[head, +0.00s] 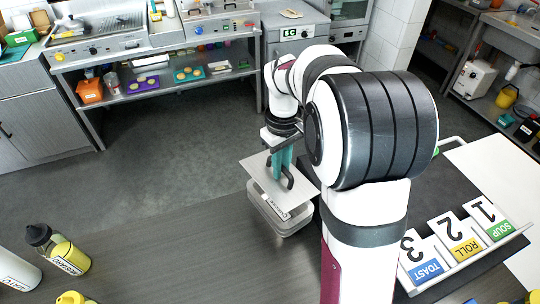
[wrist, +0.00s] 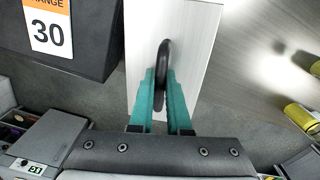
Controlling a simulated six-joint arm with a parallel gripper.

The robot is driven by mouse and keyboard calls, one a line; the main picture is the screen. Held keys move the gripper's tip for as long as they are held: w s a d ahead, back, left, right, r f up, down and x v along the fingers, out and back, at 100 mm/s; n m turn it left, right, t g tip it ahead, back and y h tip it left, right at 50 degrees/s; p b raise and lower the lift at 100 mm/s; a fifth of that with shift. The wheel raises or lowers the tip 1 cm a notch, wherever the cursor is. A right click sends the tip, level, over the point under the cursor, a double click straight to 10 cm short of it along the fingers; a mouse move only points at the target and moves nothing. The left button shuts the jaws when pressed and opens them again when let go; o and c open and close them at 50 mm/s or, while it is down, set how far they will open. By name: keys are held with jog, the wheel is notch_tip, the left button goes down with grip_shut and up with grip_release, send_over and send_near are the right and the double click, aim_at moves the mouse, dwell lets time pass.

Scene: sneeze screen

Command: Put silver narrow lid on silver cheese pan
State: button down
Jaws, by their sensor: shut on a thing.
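The silver narrow lid (head: 262,177) is a flat rectangular plate with a black loop handle (wrist: 164,58). My gripper (head: 281,166) is shut on that handle from above; in the wrist view its teal fingers (wrist: 164,80) close on both sides of the handle. The silver cheese pan (head: 283,227), a rectangular container with a label on its side, stands on the counter under the lid. The lid covers most of the pan's opening in the head view and looks turned and offset from its rim. I cannot tell whether they touch. The pan is hidden in the wrist view.
A tray (head: 468,262) with numbered soup, roll and toast cards is at the right. Bottles, one yellow (head: 68,257), stand at the left. The grey counter (head: 185,262) between bottles and pan is clear. A dark block with an orange-and-white "30" sign (wrist: 48,28) is beside the lid.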

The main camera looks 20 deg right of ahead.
aim_at(280, 186)
jog(key=shift+a+h, duration=0.15)
jog(key=shift+h, duration=0.75)
notch_tip(280, 186, down, 3)
jog(key=shift+f, duration=0.85)
jog(key=shift+f, duration=1.3)
dwell(3.1)
jog(key=c, duration=0.8)
grip_release()
jog(key=shift+s+a+r, duration=0.1)
jog(key=shift+a+r, duration=0.05)
jog(key=shift+r, duration=1)
jog(key=shift+a+r, duration=0.15)
jog(key=shift+r, duration=1)
jog(key=shift+s+a+r, duration=0.1)
jog(key=shift+a+r, duration=0.05)
jog(key=shift+r, duration=1)
